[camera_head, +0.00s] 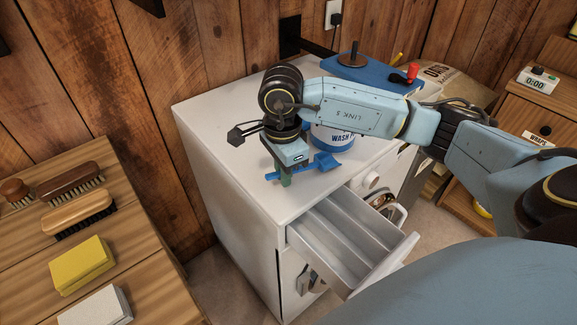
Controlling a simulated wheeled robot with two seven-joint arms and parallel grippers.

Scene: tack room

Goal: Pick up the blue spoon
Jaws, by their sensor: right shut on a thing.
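The blue spoon (327,163) is by the front of the white cabinet top, its broad end pointing right and its handle end showing left of the fingers. My right gripper (285,180) reaches in from the right, points down and is shut on the spoon's handle. The fingers hide part of the handle. I cannot tell whether the spoon touches the cabinet top or is slightly above it. My left gripper is not in view.
A white-and-blue wash tub (332,138) stands behind the spoon, partly hidden by my arm. A blue board (352,72) lies at the back. Below, a divided drawer (345,240) stands open and empty. Brushes (78,213) and a yellow sponge (80,265) lie on the left wooden table.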

